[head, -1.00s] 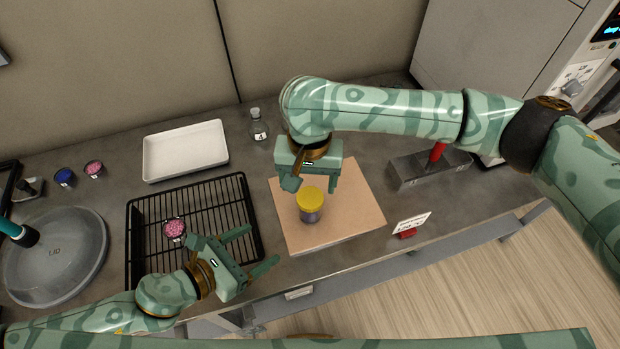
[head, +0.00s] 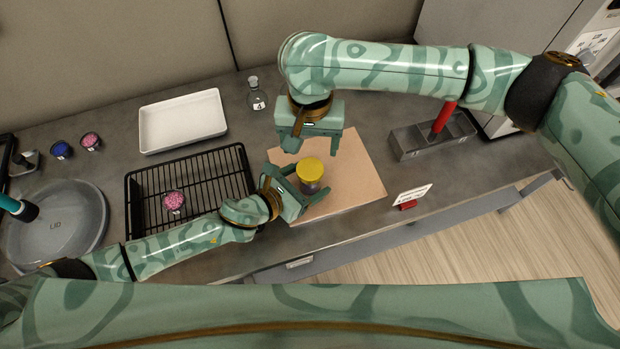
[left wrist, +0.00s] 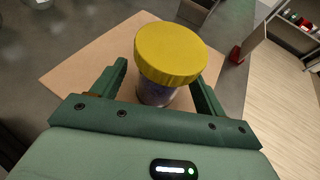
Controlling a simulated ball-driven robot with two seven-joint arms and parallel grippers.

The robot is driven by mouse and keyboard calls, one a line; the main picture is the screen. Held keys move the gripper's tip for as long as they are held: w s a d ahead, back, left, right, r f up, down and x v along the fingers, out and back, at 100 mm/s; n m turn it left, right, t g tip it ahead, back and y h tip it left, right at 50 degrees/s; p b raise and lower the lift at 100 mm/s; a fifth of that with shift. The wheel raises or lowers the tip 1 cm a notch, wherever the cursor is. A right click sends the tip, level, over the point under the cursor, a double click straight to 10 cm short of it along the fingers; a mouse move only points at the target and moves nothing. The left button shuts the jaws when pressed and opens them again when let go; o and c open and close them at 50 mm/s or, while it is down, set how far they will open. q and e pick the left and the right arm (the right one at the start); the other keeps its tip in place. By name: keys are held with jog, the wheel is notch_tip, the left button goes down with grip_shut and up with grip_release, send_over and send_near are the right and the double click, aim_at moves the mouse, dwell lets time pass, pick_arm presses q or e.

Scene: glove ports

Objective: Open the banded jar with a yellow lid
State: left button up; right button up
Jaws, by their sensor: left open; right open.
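The jar (head: 311,187) stands upright on a tan board, with its yellow lid (head: 309,170) on top. In the left wrist view the yellow lid (left wrist: 171,52) is large and ribbed, and the purplish jar body (left wrist: 157,94) shows below it. My left gripper (head: 304,184) is open at the jar, low down, with its fingers on either side of the jar body; the left wrist view shows them (left wrist: 160,80) apart from it. I cannot tell whether either finger touches. My right gripper (head: 317,150) is open and points down, above and behind the lid, holding nothing.
The tan board (head: 362,185) has free room right of the jar. A black wire rack (head: 215,175) with a pink-topped jar (head: 174,200) lies left. A white tray (head: 183,122), a small flask (head: 257,97), a grey holder with a red handle (head: 432,138) and a sign (head: 413,194) stand around.

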aim_at(310, 168)
pick_arm(q)
jog(key=shift+w+d+f, duration=0.2)
jog(key=shift+w+d, duration=0.1)
jog(key=shift+d, duration=0.05)
jog(key=shift+c, duration=0.3)
jog(key=c, duration=1.5)
grip_shut()
pick_arm(e)
jog(key=m, duration=0.3)
jog(key=shift+f+m, duration=0.1)
jog(key=shift+m, duration=0.3)
jog(key=shift+f+m, duration=0.2)
jog(key=shift+m, duration=0.1)
notch_tip(310, 168, down, 8)
jog(key=shift+r, duration=0.25)
